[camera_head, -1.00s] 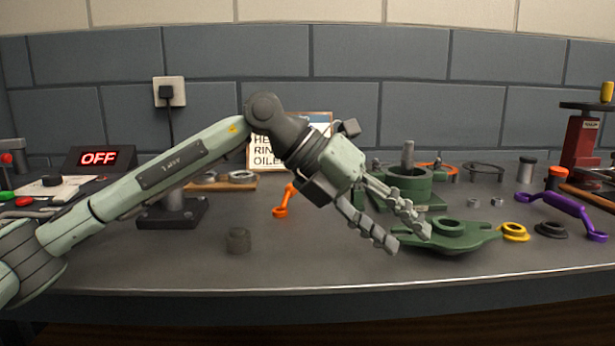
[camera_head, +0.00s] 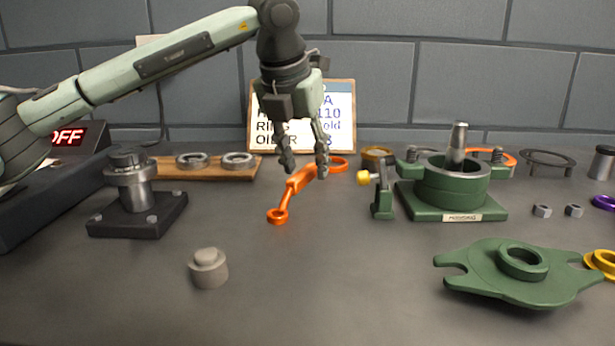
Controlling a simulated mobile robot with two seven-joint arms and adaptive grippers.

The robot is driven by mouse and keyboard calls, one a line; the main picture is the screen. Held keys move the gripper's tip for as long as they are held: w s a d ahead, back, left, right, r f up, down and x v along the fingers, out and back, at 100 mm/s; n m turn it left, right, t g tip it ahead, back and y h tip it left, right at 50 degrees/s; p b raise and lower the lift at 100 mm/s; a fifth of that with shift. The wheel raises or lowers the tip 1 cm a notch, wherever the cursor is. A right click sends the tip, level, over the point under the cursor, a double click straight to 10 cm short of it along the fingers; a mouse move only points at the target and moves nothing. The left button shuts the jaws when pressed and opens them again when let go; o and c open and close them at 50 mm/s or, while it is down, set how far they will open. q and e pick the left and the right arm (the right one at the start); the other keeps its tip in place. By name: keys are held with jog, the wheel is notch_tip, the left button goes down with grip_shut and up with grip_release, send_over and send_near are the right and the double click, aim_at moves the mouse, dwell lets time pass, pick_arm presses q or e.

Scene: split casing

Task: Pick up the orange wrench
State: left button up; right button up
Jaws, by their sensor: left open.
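The orange wrench (camera_head: 296,184) lies on the grey bench top, left of the green casing parts. One ring end points to the front left and the other end to the back right, partly behind my gripper's finger. My left gripper (camera_head: 305,172) points down over the wrench's upper half. Its fingers are open, one to each side of the handle as seen here. I cannot tell whether they touch it. My right gripper is not in view.
A green casing base (camera_head: 450,193) with a metal shaft stands to the right, and a green cover (camera_head: 518,272) lies in front of it. A small green stand (camera_head: 382,196) is close to the wrench. A grey plug (camera_head: 208,268) lies front left. The front middle is clear.

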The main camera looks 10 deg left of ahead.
aim_at(306, 167)
pick_arm(q)
jog(key=shift+x, duration=1.55)
jog(key=shift+c, duration=0.6)
grip_shut()
jog(key=shift+w+r, duration=0.1)
